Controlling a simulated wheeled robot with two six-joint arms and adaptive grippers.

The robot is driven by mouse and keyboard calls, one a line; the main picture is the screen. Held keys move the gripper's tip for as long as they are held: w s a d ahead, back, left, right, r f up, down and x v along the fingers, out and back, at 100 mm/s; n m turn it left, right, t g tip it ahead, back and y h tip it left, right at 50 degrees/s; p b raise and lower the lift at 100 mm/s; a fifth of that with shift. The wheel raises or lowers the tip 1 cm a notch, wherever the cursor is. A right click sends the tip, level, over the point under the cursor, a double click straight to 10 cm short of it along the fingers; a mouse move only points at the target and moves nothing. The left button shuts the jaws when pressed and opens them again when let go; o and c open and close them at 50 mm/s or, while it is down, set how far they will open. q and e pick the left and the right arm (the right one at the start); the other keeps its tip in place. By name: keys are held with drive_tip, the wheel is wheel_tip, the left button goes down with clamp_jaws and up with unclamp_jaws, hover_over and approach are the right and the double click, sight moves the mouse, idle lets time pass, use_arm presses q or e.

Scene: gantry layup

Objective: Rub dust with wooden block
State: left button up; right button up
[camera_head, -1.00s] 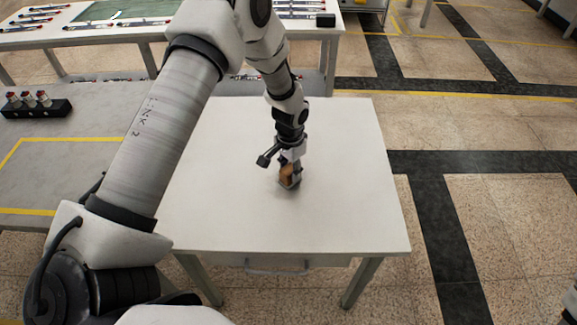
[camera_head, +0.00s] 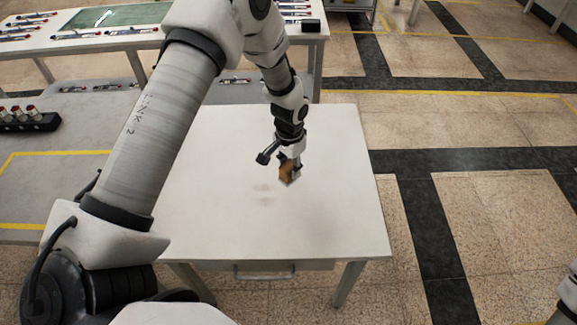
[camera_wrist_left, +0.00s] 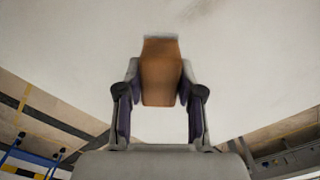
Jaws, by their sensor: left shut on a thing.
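My left gripper (camera_head: 290,167) is shut on the wooden block (camera_head: 287,173), a small brown piece, over the middle of the white table (camera_head: 220,225). In the left wrist view the block (camera_wrist_left: 160,72) sits upright between the two fingers of the left gripper (camera_wrist_left: 158,90). I cannot tell for sure whether the block touches the tabletop. A faint greyish-brown dust patch (camera_head: 263,193) lies on the table just left of the block and nearer to me. My right gripper is not in view.
A long workbench (camera_head: 150,42) with a green mat (camera_head: 118,16) and several pen-like tools stands behind. A black rack (camera_head: 28,121) with red-capped items is at the left. The rest of the white tabletop is clear. Open tiled floor lies to the right.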

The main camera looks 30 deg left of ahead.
use_arm(q)
wheel_tip(320, 180, up, 2)
drive_tip(key=shift+p, duration=0.55)
drive_tip(key=shift+s+r, duration=0.1)
drive_tip(key=shift+r, duration=0.2)
